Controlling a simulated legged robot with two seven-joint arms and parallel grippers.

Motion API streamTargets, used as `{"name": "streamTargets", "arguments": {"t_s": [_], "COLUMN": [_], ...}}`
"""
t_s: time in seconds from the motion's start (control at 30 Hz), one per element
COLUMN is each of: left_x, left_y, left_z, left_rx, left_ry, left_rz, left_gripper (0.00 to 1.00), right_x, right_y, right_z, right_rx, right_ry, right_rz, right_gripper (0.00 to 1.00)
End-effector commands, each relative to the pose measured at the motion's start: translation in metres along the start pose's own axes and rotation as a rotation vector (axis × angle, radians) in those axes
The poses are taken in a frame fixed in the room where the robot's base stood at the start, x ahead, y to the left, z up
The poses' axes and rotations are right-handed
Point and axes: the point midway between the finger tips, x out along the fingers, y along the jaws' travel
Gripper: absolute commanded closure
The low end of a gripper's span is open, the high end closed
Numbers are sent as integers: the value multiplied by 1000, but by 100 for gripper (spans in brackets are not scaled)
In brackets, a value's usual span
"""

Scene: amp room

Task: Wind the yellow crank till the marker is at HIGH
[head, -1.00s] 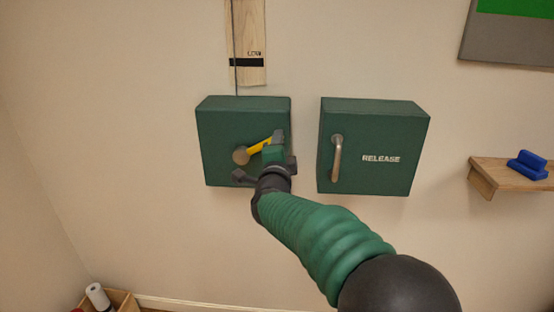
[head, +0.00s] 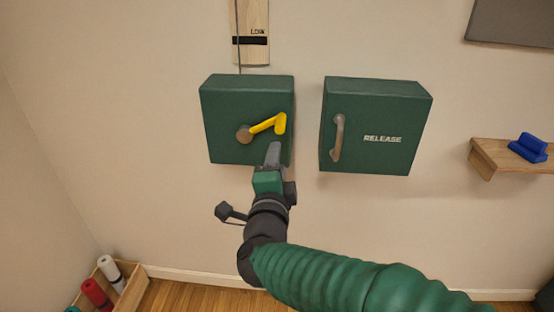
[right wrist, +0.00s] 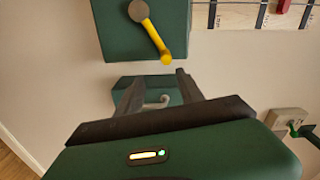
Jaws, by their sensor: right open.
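The yellow crank (head: 265,124) sits on the front of the left green box (head: 222,145), its arm pointing right and slightly up from a round hub. It also shows in the right wrist view (right wrist: 152,38). My right gripper (head: 272,154) is just below the crank handle in the head view, apart from it. In the right wrist view its fingers (right wrist: 157,78) are spread and empty, with the handle end just beyond the tips. The wooden scale board (head: 251,55) above the box shows LOW and a black band. A red piece (right wrist: 284,5) on the board may be the marker. HIGH is out of view.
A second green box (head: 385,105), labelled RELEASE, with a grey lever handle (head: 337,137), hangs close to the right. A shelf (head: 490,160) with a blue object (head: 528,147) is farther right. A wooden crate (head: 134,291) with rolls stands on the floor at lower left.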

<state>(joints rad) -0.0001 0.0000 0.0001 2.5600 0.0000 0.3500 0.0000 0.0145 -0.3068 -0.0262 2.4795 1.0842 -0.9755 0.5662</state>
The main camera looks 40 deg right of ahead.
Motion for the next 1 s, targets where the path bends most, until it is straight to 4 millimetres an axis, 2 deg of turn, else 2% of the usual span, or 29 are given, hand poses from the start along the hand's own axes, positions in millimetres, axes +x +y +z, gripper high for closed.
{"name": "streamTargets", "arguments": {"t_s": [0.07, 0.13, 0.3, 0.43, 0.57, 0.77, 0.83, 1.0], "left_x": [-4, -12, -31, -36, -45, -87, -78, -77], "left_y": [0, 0, 0, 0, 0, 0, 0, 0], "left_z": [-1, -3, -7, -9, -11, -20, -19, -18], "left_rx": [0, 0, 0, 0, 0, 0, 0, 0], "left_ry": [0, 0, 0, 0, 0, 0, 2, -1], "left_rz": [0, 0, 0, 0, 0, 0, 0, 0], "left_gripper": [55, 55, 55, 55, 55, 55, 55, 55], "right_x": [-1, -3, -12, -16, -12, 12, 31, 76], "right_y": [-3, -8, -16, -16, -18, -24, -14, -13], "right_z": [0, -1, 0, 1, 0, -1, 0, 0], "right_rx": [-65, -225, -785, -1066, -1137, -1139, -1131, -1129], "right_ry": [1, 2, 5, 6, 7, 3, 7, 8], "right_rz": [0, 0, 0, 0, 4, 8, 6, 4], "right_gripper": [55, 55, 55, 55, 55, 55, 55, 55]}}
